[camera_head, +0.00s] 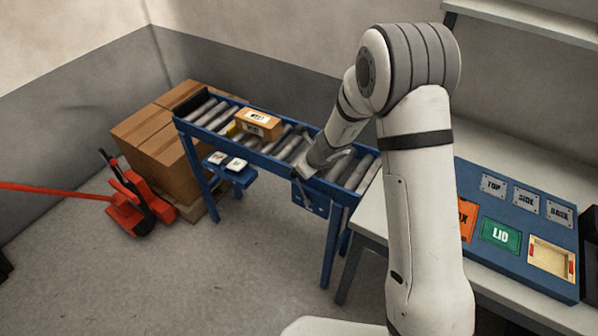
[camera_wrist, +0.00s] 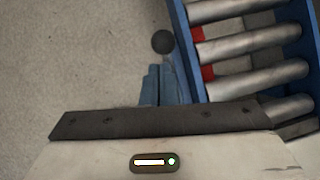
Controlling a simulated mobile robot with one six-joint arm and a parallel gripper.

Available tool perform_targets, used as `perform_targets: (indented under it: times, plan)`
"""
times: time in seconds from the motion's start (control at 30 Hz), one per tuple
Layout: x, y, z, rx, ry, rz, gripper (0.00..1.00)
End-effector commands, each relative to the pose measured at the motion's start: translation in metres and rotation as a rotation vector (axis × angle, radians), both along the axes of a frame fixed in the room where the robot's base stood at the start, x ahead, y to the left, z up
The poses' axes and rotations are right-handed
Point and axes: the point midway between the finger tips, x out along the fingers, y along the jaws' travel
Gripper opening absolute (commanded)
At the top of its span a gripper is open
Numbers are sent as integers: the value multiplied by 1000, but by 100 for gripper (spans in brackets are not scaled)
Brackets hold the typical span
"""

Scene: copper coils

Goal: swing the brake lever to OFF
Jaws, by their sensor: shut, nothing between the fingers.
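The brake lever's dark round knob (camera_wrist: 163,42) shows in the wrist view, just beyond my fingertips beside the blue conveyor rail. A thin rod seems to run from it down along the right side of my fingers. My gripper (camera_wrist: 160,70) is shut and empty, its two fingers side by side. I cannot tell whether it touches the lever. In the head view my gripper (camera_head: 299,173) is at the near side of the conveyor, above a blue plate (camera_head: 311,201) on its frame. The lever and its OFF mark cannot be made out there.
The roller conveyor (camera_head: 215,127) carries a small carton (camera_head: 259,124). Large boxes (camera_head: 151,139) stand on a pallet behind a red pallet jack (camera_head: 127,205). A workbench (camera_head: 370,222) with a blue board (camera_head: 487,167) is at right. The floor before the conveyor is clear.

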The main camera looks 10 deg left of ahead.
Motion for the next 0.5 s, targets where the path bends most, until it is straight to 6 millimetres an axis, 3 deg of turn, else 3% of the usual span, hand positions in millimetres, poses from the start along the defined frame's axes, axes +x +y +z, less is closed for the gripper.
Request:
perform_targets:
  times: [0.2, 0.5]
  plan:
    - [-11, -9, 56, 0, -3, 1, 0]
    - [-20, -14, 97, 0, 0, 0, 0]
